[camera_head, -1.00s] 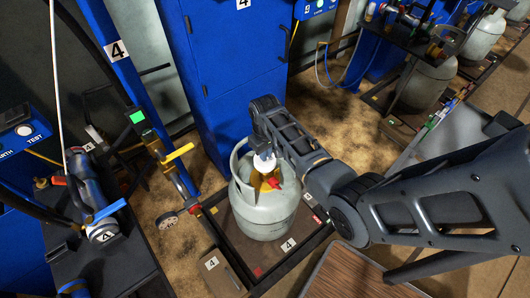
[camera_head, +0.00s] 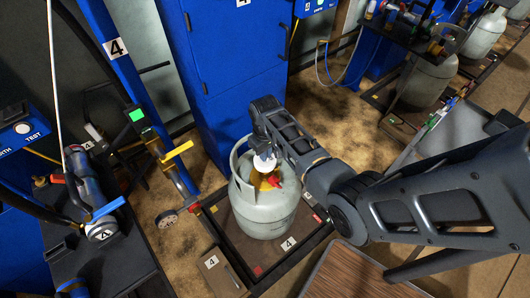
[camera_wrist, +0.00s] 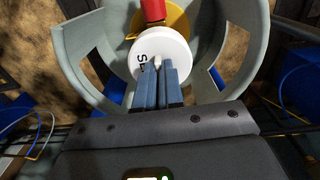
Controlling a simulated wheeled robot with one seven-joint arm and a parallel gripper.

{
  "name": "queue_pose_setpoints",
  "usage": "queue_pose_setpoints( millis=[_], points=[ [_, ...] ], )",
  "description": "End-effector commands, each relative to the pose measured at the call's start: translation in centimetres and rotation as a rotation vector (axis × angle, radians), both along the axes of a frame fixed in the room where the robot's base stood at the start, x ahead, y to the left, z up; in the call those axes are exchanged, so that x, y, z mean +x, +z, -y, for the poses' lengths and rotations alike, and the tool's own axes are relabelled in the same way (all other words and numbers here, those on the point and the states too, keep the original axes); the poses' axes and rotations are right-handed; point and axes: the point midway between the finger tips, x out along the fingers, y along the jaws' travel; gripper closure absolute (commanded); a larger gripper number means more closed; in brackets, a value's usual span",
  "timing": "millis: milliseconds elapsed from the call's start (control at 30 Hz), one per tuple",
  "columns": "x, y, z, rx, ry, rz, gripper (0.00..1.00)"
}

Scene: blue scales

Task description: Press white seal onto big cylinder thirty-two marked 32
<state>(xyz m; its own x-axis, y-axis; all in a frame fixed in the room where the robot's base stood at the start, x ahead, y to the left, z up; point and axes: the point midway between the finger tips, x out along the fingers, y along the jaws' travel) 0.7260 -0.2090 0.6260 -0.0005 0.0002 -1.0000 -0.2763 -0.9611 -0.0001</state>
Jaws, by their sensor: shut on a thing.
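The big grey cylinder (camera_head: 262,212) stands upright on the framed scale platform. I cannot read a 32 on it. My gripper (camera_wrist: 164,85) is over the cylinder's top, inside its collar (camera_wrist: 84,45). Its fingers are shut on the white seal (camera_wrist: 158,57), a round white disc with dark letters partly hidden by the fingers. The seal also shows in the head view (camera_head: 264,162). It is in front of the brass valve (camera_wrist: 172,18) with its red part (camera_wrist: 153,10). I cannot tell whether the seal touches the valve.
A blue cabinet (camera_head: 230,70) stands close behind the cylinder. At the left are a post with a green display (camera_head: 137,115) and a dark bench with a blue-grey device (camera_head: 88,190). A wooden-topped surface (camera_head: 350,275) is at the front. More cylinders (camera_head: 425,85) stand far right.

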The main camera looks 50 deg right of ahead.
Motion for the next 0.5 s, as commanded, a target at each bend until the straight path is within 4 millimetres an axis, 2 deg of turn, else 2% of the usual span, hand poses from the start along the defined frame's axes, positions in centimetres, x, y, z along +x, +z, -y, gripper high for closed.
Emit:
queue_pose_setpoints(
  millis=[500],
  points=[
    [0.0,-1.2,0.0,0.000,0.000,0.001,1.00]
  ],
)
